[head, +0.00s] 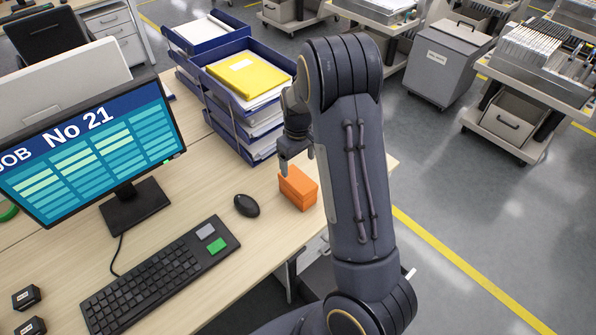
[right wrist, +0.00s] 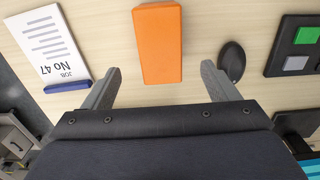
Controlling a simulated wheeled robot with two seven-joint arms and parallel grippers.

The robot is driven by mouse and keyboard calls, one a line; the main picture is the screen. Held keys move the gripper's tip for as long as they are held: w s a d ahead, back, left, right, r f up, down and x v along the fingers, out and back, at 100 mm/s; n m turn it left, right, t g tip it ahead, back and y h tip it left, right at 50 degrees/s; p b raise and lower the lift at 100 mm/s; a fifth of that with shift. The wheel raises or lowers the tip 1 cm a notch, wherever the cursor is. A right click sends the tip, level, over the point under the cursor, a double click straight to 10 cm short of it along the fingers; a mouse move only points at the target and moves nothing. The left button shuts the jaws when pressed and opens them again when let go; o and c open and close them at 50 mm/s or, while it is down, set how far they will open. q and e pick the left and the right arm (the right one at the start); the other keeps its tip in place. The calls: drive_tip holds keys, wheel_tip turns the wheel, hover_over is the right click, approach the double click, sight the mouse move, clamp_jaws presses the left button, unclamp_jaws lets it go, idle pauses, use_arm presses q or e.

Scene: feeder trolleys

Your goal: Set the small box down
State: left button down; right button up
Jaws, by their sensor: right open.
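The small box is a plain orange block (head: 298,187) lying on the wooden desk near its right edge, in front of the blue paper trays. In the right wrist view the orange box (right wrist: 158,43) lies flat at the top centre. My right gripper (head: 284,168) points down beside and just above the box in the head view. In the right wrist view its fingers (right wrist: 161,72) are spread wide, with the box's near end between their tips and a gap on both sides. Nothing is held. My left gripper is not in view.
A black mouse (head: 246,205) and a keyboard (head: 160,275) lie left of the box. Stacked blue trays (head: 247,105) stand behind it. A "Job No 47" card (right wrist: 48,45) stands beside it. The monitor (head: 95,150) shows No 21. Trolleys (head: 520,100) stand beyond the desk.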

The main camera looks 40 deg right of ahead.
drive_tip(key=shift+a+r, duration=0.1)
drive_tip(key=shift+r, duration=0.4)
drive_tip(key=s+a+r+m+t+y, duration=0.2)
drive_tip(key=s+a+r+t+y, duration=0.2)
drive_tip(key=s+a+r, duration=1.1)
drive_tip(key=s+a+t, duration=0.1)
drive_tip(key=s, duration=0.8)
drive_tip(key=shift+a+r+m+t, duration=0.15)
drive_tip(key=shift+a+m+t, duration=0.15)
drive_tip(key=shift+a, duration=0.1)
